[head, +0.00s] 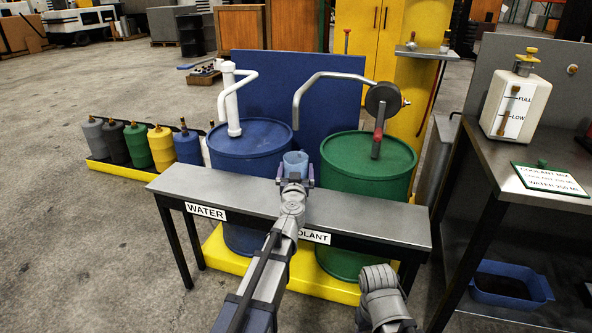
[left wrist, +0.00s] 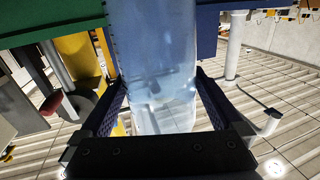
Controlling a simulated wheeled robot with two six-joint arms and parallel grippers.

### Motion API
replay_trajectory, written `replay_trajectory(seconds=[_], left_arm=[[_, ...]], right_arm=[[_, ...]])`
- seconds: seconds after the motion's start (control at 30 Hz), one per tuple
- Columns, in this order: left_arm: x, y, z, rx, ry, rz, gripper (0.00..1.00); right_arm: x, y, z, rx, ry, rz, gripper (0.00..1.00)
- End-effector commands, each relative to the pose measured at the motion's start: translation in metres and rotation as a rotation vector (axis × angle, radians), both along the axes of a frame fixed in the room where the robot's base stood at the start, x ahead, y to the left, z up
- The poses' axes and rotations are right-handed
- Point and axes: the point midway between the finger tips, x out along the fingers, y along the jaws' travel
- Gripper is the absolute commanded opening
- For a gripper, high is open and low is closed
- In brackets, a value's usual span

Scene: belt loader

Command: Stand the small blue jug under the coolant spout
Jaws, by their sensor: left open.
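The small blue jug (head: 295,160) stands upright at the back edge of the grey bench, between the blue and green drums. The metal coolant spout (head: 297,122) curves left from the hand pump on the green drum (head: 370,160); its end appears just above the jug in the head view. My left gripper (head: 295,182) is open at the jug, with a finger on either side. In the left wrist view the translucent jug (left wrist: 158,70) fills the space between the fingers (left wrist: 160,110); I cannot tell whether they touch it. My right gripper is not in view.
The bench (head: 375,222) is otherwise clear and carries a WATER label (head: 205,211). A white pipe spout (head: 233,100) rises from the blue drum (head: 245,142). A side table at the right holds a white tank (head: 515,97) and a sign (head: 550,178), with a blue bin (head: 510,287) below.

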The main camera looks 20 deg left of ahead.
Motion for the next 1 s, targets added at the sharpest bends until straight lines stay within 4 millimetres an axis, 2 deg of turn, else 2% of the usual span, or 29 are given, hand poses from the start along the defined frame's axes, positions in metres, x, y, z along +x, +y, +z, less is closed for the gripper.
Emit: replay_trajectory(seconds=[0.1, 0.27, 0.7, 0.83, 1.0], left_arm=[[-0.002, 0.000, 0.004, 0.000, 0.000, 0.000, 1.00], [-0.022, -0.005, 0.003, 0.000, 0.000, -0.001, 1.00], [-0.105, -0.024, 0.002, 0.000, 0.000, -0.001, 1.00], [-0.116, -0.027, 0.002, 0.000, 0.000, 0.000, 1.00], [-0.117, -0.027, 0.002, 0.000, 0.000, 0.000, 1.00]], right_arm=[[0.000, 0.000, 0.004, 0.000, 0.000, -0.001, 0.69], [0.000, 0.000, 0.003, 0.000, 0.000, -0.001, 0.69], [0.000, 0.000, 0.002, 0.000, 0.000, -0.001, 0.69], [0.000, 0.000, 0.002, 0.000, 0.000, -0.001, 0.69], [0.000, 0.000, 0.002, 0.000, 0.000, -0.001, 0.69]])
